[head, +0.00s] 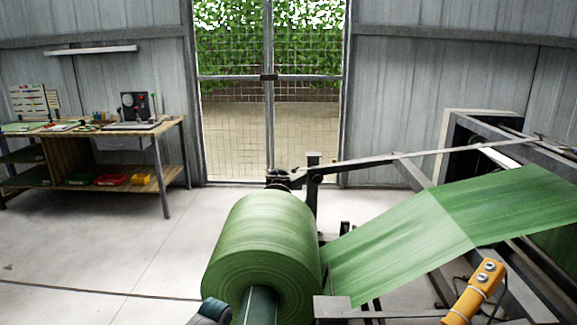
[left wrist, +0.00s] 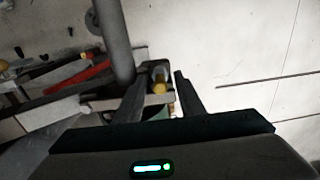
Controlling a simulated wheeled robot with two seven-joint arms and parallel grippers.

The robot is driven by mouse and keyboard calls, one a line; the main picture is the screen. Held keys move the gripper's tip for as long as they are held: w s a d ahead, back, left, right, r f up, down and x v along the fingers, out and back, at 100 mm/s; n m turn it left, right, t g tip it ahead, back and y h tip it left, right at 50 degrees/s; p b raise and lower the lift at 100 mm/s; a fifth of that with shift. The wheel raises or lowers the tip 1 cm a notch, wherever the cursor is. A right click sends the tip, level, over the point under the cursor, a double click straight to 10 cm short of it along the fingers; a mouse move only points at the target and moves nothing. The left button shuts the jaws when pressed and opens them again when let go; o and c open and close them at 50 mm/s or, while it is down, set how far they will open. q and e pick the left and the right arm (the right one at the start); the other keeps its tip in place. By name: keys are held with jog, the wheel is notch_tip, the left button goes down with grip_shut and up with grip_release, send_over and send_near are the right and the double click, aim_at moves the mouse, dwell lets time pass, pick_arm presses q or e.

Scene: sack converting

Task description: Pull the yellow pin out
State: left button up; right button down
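A small yellow piece, which looks like the yellow pin (left wrist: 159,87), shows in the left wrist view on a dark bracket beside a grey bar. My left gripper (left wrist: 161,74) is open, with its two dark fingers on either side of the yellow piece in the picture. I cannot tell whether the fingers touch it. In the head view I cannot make out the pin or my left gripper. My right gripper is in neither view.
A large green roll (head: 262,220) on a dark shaft (head: 259,303) feeds a green web (head: 400,240) to the right. A yellow control box (head: 474,294) with buttons is at front right. A workbench (head: 160,128) stands at back left. Floor (head: 120,240) left of the roll is mostly clear.

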pick_arm(q)
jog(key=shift+p, duration=0.4)
dwell(0.5)
grip_shut()
